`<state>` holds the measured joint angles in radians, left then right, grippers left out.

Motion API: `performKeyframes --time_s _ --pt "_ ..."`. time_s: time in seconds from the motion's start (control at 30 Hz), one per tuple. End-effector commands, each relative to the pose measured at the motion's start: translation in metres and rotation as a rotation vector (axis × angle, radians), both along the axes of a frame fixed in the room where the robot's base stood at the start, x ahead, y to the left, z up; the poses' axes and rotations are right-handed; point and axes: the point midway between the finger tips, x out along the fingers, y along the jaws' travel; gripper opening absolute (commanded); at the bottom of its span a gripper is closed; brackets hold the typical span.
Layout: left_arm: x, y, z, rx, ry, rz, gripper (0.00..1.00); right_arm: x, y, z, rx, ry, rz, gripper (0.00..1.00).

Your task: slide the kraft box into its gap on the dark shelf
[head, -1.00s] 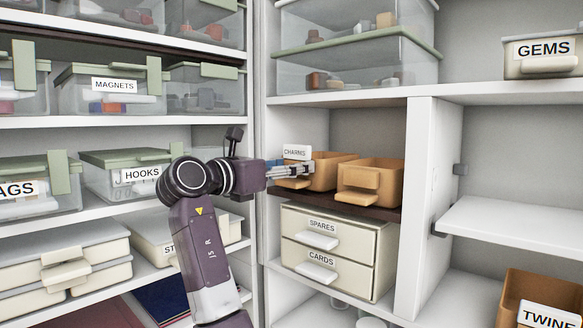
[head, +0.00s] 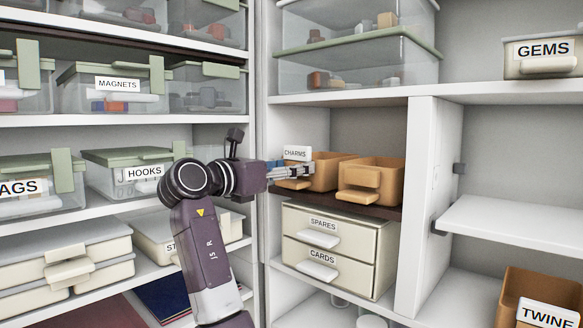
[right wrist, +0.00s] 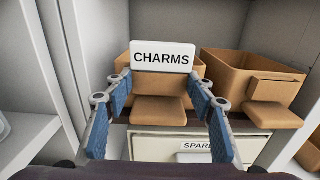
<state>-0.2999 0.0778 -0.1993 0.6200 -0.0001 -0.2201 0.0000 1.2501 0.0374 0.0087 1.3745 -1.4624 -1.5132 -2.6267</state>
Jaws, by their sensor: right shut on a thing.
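The kraft box (head: 326,173) with the white CHARMS label (head: 297,153) stands upright on the dark shelf (head: 385,212), at the left end, beside a second kraft box (head: 388,178). In the right wrist view the CHARMS box (right wrist: 140,93) has its front toward me, with a tan pull (right wrist: 158,111) below the label. Its front looks about level with its neighbour's; its depth in the bay is hard to tell. My right gripper (head: 303,171) is at its front, shut on it, with blue-padded fingers (right wrist: 161,92) at either side of the label. My left gripper is out of view.
A cream drawer unit (head: 335,250) labelled SPARES and CARDS stands under the dark shelf. A white upright (head: 421,200) bounds the bay on the right. Clear bins (head: 355,60) stand above. A bare white shelf (head: 515,222) lies further right.

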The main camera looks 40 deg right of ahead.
Motion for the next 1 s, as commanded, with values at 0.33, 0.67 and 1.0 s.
performKeyframes --time_s 0.33,0.67,1.0 --pt "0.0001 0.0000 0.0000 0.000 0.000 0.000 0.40 -0.0002 0.0006 0.0003 -0.001 -0.001 0.000 0.66" --pt "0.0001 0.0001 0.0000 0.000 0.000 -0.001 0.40 0.0001 0.0005 -0.0007 0.001 0.000 0.000 0.70" --pt "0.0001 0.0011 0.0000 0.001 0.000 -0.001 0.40 0.0000 0.0005 -0.0004 0.000 0.000 0.000 0.70"
